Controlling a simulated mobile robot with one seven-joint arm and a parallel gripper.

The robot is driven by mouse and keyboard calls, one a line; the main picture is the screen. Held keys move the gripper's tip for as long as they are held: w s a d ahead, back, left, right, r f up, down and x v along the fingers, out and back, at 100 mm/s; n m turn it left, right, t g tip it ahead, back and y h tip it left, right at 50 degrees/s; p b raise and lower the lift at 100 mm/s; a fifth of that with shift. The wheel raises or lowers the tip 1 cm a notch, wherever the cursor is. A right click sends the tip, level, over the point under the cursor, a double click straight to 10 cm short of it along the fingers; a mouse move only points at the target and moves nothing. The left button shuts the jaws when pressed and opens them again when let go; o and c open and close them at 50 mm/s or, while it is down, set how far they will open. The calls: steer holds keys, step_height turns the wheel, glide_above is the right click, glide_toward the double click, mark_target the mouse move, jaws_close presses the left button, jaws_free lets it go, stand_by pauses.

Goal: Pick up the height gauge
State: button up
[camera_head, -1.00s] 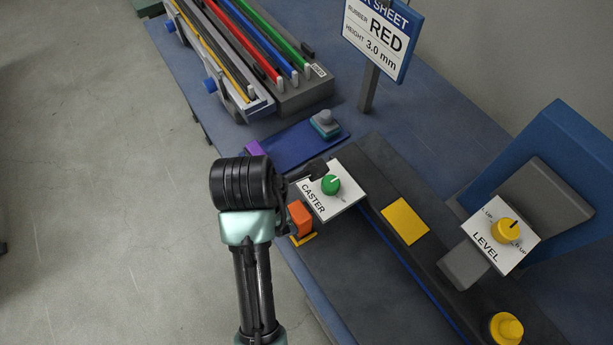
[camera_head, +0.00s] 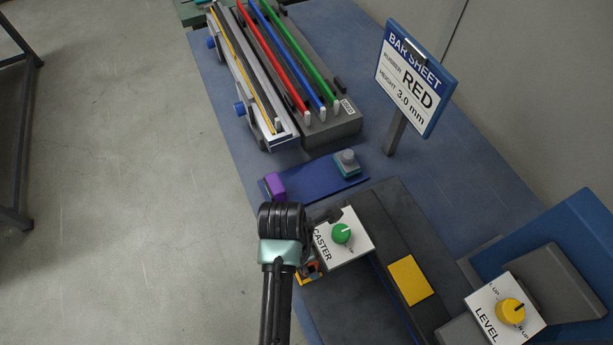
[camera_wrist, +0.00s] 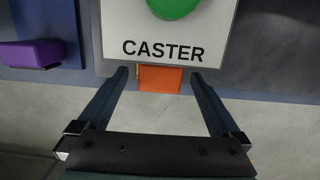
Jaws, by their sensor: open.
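No item is labelled as the height gauge, and I cannot tell for certain which it is. A purple block (camera_head: 274,186) and a small teal-and-grey piece with a round top (camera_head: 347,162) sit on a dark blue mat (camera_head: 313,177). The purple block also shows at the left of the wrist view (camera_wrist: 32,54). My gripper (camera_wrist: 160,75) is open beside the CASTER panel (camera_head: 347,255). An orange block (camera_wrist: 160,79) shows between its fingers in the wrist view, not clamped. In the head view my arm mostly hides this block.
A green knob (camera_head: 341,233) tops the CASTER panel. A BAR SHEET sign (camera_head: 412,82) reads RED, 3.0 mm. A rack with coloured bars (camera_head: 328,130) stands at the far end. A LEVEL panel (camera_head: 489,311) is at right. Open floor (camera_head: 120,180) lies left of the bench.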

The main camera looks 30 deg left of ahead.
steer(key=f, duration=0.4)
steer(key=shift+w+d+f, duration=0.1)
steer(key=shift+w+d, duration=0.05)
steer(key=shift+w, duration=0.05)
steer(key=shift+c, duration=0.2)
jaws_close()
